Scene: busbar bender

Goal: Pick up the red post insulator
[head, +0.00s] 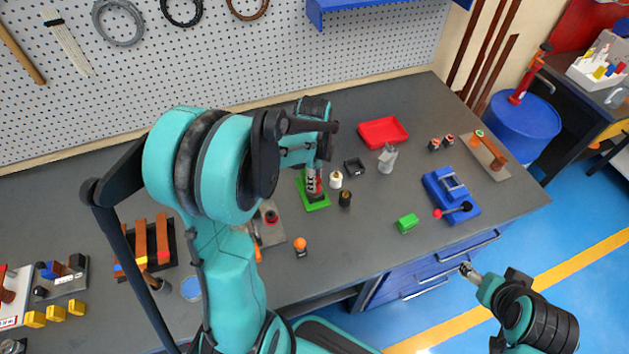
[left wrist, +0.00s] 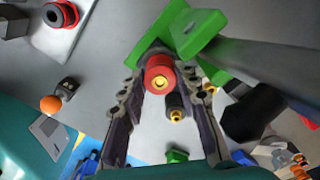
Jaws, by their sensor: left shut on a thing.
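The red post insulator (head: 316,184) is upright at the green stand (head: 316,206) in the middle of the bench. In the left wrist view the red insulator (left wrist: 158,76) shows its round end with a brass centre, between the fingers of my left gripper (left wrist: 169,90). My left gripper (head: 314,170) is shut on it from above, and the arm partly hides it in the head view. Whether its base touches the stand is hard to tell. My right arm is at the lower right, off the bench; its finger state is unclear.
A white insulator (head: 336,179) and a black one (head: 345,199) stand close on the right. A red tray (head: 382,132), a blue bender (head: 451,195) and a green block (head: 407,223) lie further right. An orange-topped piece (head: 300,246) stands near the front edge.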

